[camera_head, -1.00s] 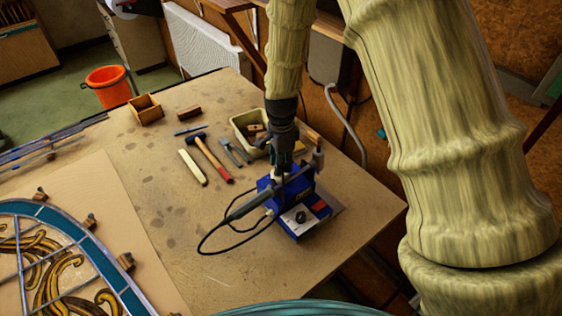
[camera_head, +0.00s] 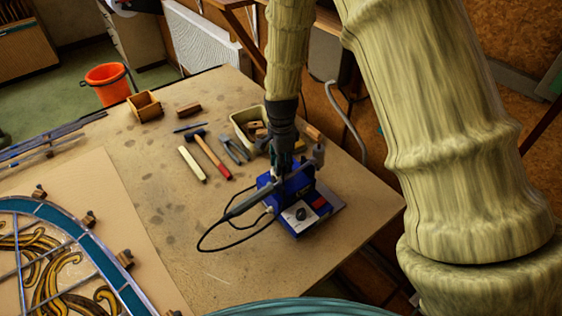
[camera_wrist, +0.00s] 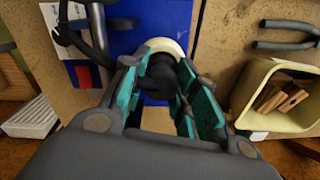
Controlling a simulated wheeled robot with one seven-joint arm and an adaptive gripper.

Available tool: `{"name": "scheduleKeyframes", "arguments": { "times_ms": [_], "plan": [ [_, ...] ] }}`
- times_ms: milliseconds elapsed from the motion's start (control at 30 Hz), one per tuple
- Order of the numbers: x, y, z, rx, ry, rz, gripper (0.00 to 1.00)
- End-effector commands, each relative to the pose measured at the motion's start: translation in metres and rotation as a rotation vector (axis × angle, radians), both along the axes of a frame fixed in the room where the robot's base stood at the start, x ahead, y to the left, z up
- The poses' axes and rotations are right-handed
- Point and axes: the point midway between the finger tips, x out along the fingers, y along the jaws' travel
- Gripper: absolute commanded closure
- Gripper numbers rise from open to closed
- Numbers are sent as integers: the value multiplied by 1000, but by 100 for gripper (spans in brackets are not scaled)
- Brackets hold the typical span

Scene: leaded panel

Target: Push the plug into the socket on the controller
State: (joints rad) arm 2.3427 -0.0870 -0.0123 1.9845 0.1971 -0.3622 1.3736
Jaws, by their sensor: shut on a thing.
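The blue controller (camera_head: 306,213) stands near the right corner of the bench, with a white front panel, a black knob and a red patch. My gripper (camera_head: 277,178) points down at its back left part. In the wrist view my gripper's teal-padded fingers (camera_wrist: 163,88) are closed around a black plug (camera_wrist: 159,72). A cream ring (camera_wrist: 166,46) shows around the plug's far end, against the blue controller (camera_wrist: 150,14). The fingers and plug hide the socket, so I cannot tell how far the plug is in.
A soldering iron (camera_head: 244,204) with a looped black cable lies across the controller's left side. A cream tub (camera_head: 243,122) stands behind, with a hammer (camera_head: 212,156) and pliers (camera_head: 232,149) nearby. A stained-glass panel (camera_head: 78,239) lies left. Bare bench (camera_head: 160,220) lies between.

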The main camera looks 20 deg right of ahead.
Motion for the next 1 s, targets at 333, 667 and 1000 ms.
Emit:
{"name": "scheduleKeyframes", "arguments": {
  "times_ms": [333,667,1000],
  "plan": [
    [0,0,-4,0,0,0,53],
    [0,0,-4,0,1,0,46],
    [1,0,29,-1,-3,0,46]
  ]
}}
